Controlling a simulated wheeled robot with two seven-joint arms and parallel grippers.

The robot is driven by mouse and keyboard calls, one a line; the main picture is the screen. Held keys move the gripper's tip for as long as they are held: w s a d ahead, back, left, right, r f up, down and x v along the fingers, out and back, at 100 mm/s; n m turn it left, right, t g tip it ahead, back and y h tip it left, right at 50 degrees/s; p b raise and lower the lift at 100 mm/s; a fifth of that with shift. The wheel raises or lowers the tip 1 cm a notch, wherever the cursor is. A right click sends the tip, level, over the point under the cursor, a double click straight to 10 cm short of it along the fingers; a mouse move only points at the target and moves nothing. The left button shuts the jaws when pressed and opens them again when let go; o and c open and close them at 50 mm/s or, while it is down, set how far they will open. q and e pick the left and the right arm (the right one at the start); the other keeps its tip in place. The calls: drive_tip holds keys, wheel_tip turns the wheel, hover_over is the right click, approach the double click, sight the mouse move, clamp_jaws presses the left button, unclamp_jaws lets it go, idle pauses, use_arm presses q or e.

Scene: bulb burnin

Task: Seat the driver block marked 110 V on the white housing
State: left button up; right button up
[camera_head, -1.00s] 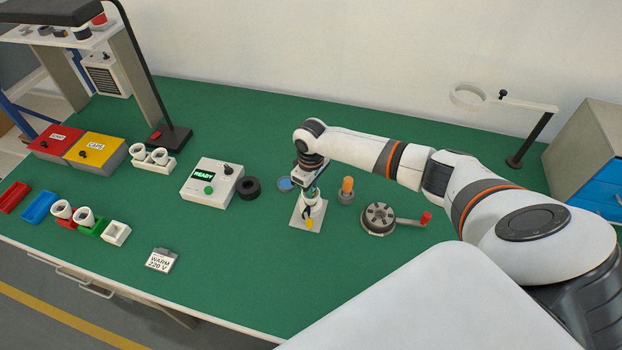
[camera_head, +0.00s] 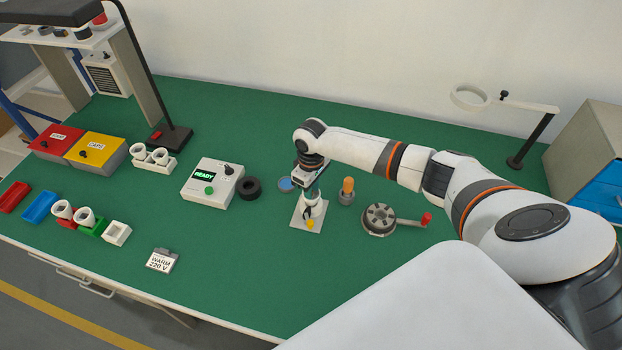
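My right gripper (camera_head: 311,187) points down at the grey square fixture plate (camera_head: 301,220) with a yellow knob (camera_head: 310,224). A white housing (camera_head: 316,207) stands upright on that plate, directly under the gripper and partly hidden by it. A small teal-green part shows between gripper and housing; I cannot tell whether it is the driver block, and no 110 V mark is readable. Whether the fingers are open or shut is too small to tell. Other white cup-shaped housings stand in the white rack (camera_head: 154,166) and above the red and green trays (camera_head: 92,229). My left gripper is out of view.
A tester box reading READY (camera_head: 212,180) and a black ring (camera_head: 249,188) are left of the fixture. An orange-topped part (camera_head: 347,188) and a round crank device (camera_head: 379,219) are close on its right. A WARM 220 V sign (camera_head: 162,261) stands in front. The front middle is clear.

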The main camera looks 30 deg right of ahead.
wheel_tip(320, 180, up, 12)
drive_tip(key=b, duration=0.1)
drive_tip(key=shift+f, duration=0.1)
idle(0.4)
